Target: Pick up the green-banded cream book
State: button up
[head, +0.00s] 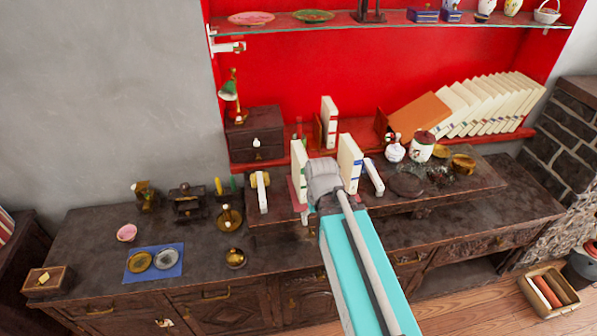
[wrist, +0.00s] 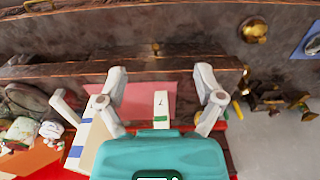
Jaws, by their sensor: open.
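The green-banded cream book (wrist: 161,103) stands between my fingers in the wrist view, with a gap on each side; its lower part is hidden behind my gripper's body. In the head view, the cream book (head: 299,168) just left of my gripper appears to be the same one, though its band is not clear there. My gripper (wrist: 160,76) is open and holds nothing. In the head view its fingers are largely hidden by its own grey body. A pinkish-red mat (wrist: 138,92) lies by the book.
A blue-banded cream book (head: 349,162) stands close on the right of my gripper; it also shows in the wrist view (wrist: 88,142). A red-banded book (head: 329,122) stands behind. A white jar (head: 421,150) and leaning books (head: 490,105) are farther right. A shelf (head: 400,18) runs above.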

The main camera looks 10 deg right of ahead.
aim_at(301, 152)
jog(key=w+r+t+p, duration=0.2)
jog(key=w+r+p, duration=0.4)
jog(key=w, duration=0.5)
jog(key=w+d+r+t+p, duration=0.1)
jog(key=w+r+t+p, duration=0.1)
jog(key=w+r+p, duration=0.4)
jog(key=w+r, duration=0.2)
jog(key=w, duration=0.3)
jog(key=shift+w+d+r+n, duration=0.15)
jog(key=shift+w+n, duration=0.15)
jog(key=shift+w, duration=0.1)
jog(key=b+x, duration=0.7)
jog(key=x, duration=0.1)
jog(key=shift+w+f+b, duration=0.2)
jog(key=shift+f+b, duration=0.05)
jog(key=shift+b, duration=0.05)
jog(key=shift+a+b+x, duration=0.2)
jog(key=shift+b+x, duration=1)
jog(key=shift+x, duration=0.1)
jog(key=shift+a+b+x, duration=0.2)
jog(key=shift+b+x, duration=0.95)
jog(key=shift+x, duration=0.15)
jog(key=shift+w, duration=0.15)
jog(key=shift+f, duration=0.2)
